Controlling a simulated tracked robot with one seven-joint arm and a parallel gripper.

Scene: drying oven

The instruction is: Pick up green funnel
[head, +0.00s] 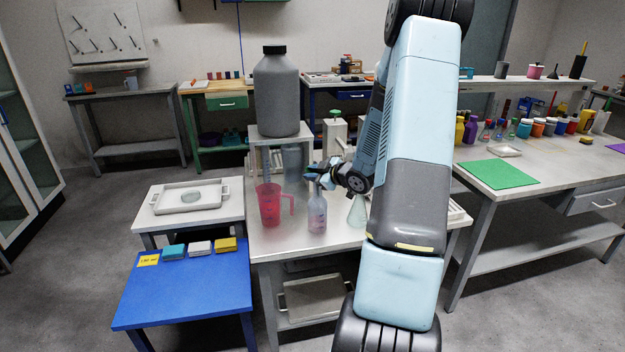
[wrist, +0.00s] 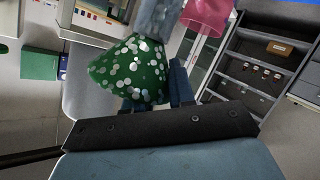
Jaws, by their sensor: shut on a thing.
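A green funnel (wrist: 128,70), a cone speckled with white spots, fills the middle left of the wrist view. My gripper (wrist: 155,92) is shut on it, with dark blue fingers beside it. In the head view my gripper (head: 318,178) is just above a clear grey-blue bottle (head: 317,213) on the white table. I cannot make out the funnel in the head view. A translucent grey-blue body (wrist: 158,16) shows right beside the funnel in the wrist view; I cannot tell whether they touch.
A pink jug (head: 269,205) stands left of the bottle, and a pale conical flask (head: 357,211) stands to its right. A big grey canister (head: 277,92) stands on a raised stand behind. A blue table (head: 185,290) is at the front left. The right bench holds many bottles.

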